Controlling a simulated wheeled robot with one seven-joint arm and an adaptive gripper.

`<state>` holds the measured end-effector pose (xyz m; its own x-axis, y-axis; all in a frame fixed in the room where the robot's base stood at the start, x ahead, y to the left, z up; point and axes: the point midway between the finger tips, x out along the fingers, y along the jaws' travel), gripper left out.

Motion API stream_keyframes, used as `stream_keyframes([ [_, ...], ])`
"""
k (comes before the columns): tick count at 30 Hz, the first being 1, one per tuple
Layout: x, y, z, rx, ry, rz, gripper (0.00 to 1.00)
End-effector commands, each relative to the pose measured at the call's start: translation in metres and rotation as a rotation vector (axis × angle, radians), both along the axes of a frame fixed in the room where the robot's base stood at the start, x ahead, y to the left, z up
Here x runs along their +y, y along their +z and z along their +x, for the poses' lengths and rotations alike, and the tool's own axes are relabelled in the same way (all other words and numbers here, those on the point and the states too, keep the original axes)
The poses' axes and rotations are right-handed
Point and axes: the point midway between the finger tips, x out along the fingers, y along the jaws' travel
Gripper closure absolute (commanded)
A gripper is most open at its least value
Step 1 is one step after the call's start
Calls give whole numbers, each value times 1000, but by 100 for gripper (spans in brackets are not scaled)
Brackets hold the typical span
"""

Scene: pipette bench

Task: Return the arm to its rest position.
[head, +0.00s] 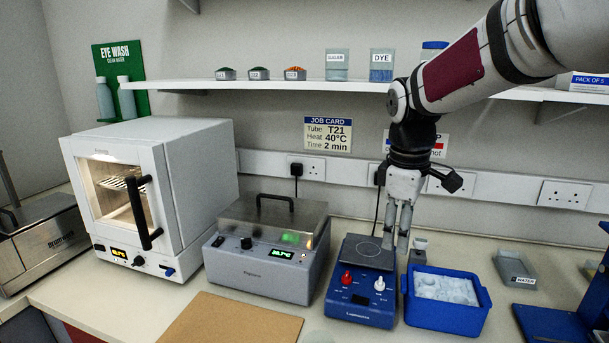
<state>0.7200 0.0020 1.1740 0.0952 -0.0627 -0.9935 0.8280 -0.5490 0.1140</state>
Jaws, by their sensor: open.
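My gripper (398,238) points down at the right of centre in the head view. Its fingers are apart, with nothing seen between them. The fingertips appear just above or in front of the back right part of the blue hotplate stirrer (360,310). I cannot tell whether they touch anything. My arm reaches in from the upper right, across the shelf front.
A blue ice tub (479,313) stands right of the stirrer, with a small grey block (417,257) behind it. A lidded grey bath (258,272) and a white oven (150,190) stand left. A shelf (290,86) crosses behind my arm. A grey WATER tray (515,268) lies right.

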Motion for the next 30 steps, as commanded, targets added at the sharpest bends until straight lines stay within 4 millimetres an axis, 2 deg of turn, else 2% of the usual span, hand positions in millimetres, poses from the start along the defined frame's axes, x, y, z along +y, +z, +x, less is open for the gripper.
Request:
stream_keyframes([
  [1,1,11,-17,-27,-52,-4,59],
  [3,0,21,-40,-60,-134,-2,59],
  [9,-2,38,-107,-156,-371,35,59],
  [14,-4,40,-159,-229,-562,94,59],
  [18,-6,32,-201,-283,-720,166,59],
  [24,-6,17,-240,-324,-884,262,59],
  [30,-5,9,-252,-335,-943,299,59],
])
